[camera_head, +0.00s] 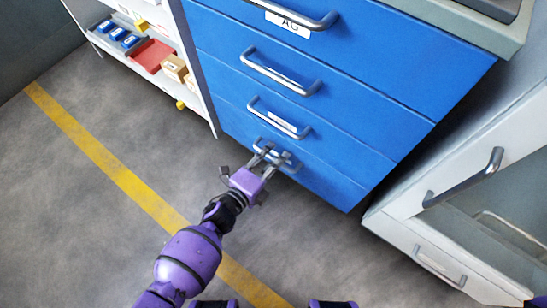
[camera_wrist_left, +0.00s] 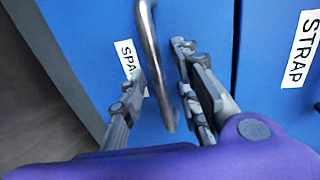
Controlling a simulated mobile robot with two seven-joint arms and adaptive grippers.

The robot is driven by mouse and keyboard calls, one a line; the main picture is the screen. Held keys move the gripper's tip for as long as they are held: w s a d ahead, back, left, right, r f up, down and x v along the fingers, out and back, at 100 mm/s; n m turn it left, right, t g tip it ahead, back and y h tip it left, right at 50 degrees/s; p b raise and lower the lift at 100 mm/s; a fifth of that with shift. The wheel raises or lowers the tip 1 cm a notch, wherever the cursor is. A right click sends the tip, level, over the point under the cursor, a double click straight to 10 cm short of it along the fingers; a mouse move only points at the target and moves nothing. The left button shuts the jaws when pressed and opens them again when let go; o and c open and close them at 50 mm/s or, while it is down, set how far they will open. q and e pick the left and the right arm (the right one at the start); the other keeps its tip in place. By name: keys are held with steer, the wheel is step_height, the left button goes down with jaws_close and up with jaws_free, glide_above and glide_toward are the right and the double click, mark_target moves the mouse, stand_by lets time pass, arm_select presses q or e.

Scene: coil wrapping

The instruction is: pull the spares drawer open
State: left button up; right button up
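The spares drawer (camera_head: 325,184) is the lowest drawer of the blue cabinet and its front looks flush with the others. Its label (camera_wrist_left: 127,64) reads "SPA", the rest hidden by my left gripper's finger. Its metal bar handle (camera_wrist_left: 154,62) runs between the two fingers of my left gripper (camera_wrist_left: 163,100) in the left wrist view. In the head view my left gripper (camera_head: 268,158) is at the drawer front and partly hides the handle. My right gripper is not in view.
The strap drawer's label (camera_wrist_left: 301,50) shows above the spares drawer. A white cabinet with handles (camera_head: 465,178) stands to the right. A shelf with blue bins and a red box (camera_head: 152,56) stands to the left. The grey floor with a yellow line (camera_head: 110,165) is clear.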

arm_select(q)
steer(key=shift+c, duration=0.5)
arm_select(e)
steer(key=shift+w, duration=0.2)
arm_select(q)
jaws_close()
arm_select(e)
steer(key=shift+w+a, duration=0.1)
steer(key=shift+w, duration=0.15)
arm_select(q)
steer(key=shift+a, duration=0.1)
steer(key=f+p+v, duration=0.1)
steer(key=f+v, duration=0.2)
steer(key=v, duration=1.2)
steer(key=s+f+p+v, duration=0.1)
steer(key=f+v, duration=0.2)
steer(key=v, duration=1.3)
steer(key=shift+a, duration=0.4)
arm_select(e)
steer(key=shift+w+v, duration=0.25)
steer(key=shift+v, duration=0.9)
arm_select(q)
steer(key=shift+w+r, duration=0.1)
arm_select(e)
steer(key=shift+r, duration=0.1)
arm_select(q)
steer(key=shift+o, duration=0.5)
jaws_free()
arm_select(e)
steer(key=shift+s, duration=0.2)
